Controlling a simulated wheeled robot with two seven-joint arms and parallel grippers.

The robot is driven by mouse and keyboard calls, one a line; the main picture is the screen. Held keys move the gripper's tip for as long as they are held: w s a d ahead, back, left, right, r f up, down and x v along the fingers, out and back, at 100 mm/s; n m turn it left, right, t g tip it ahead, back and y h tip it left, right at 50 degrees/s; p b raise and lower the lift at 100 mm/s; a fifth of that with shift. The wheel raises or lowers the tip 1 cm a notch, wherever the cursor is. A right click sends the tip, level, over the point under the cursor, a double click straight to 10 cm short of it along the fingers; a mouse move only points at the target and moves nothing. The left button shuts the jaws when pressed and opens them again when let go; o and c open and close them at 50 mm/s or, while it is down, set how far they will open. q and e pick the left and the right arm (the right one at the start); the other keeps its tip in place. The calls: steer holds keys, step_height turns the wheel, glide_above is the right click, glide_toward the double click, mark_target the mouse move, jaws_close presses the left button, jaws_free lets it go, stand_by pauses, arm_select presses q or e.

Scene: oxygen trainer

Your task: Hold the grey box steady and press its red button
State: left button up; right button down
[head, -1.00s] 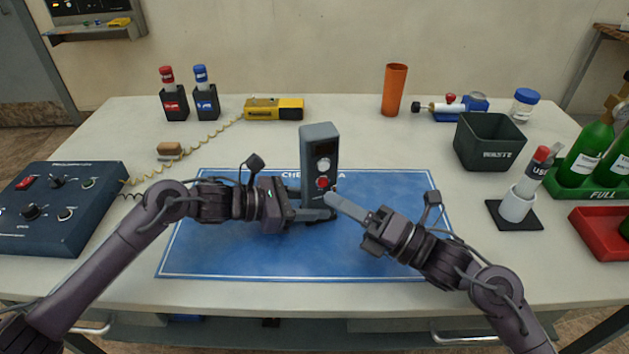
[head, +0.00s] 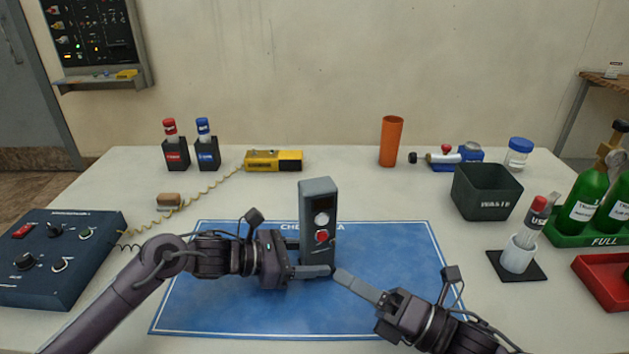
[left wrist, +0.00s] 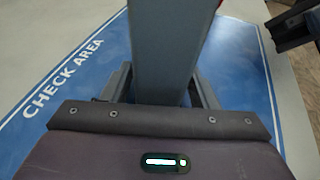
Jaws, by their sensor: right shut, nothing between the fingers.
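The grey box (head: 318,200) stands upright on the blue check-area mat (head: 225,312) in the head view. Its front has a round pale disc and, below that, the red button (head: 321,236). My left gripper (head: 308,270) is shut on the box low down, one finger across its front and the other mostly hidden behind. The left wrist view shows the box (left wrist: 168,45) between both fingers. My right gripper (head: 341,275) is shut and empty. Its fingertips are in front of the box, below and right of the red button, apart from it.
A blue control panel (head: 60,250) stands at the left. A yellow device (head: 272,160), an orange cup (head: 391,142) and a waste bin (head: 485,192) stand behind the mat. A white holder (head: 518,253) and green bottles (head: 583,200) are at the right.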

arm_select(q)
steer(key=shift+o, duration=1.2)
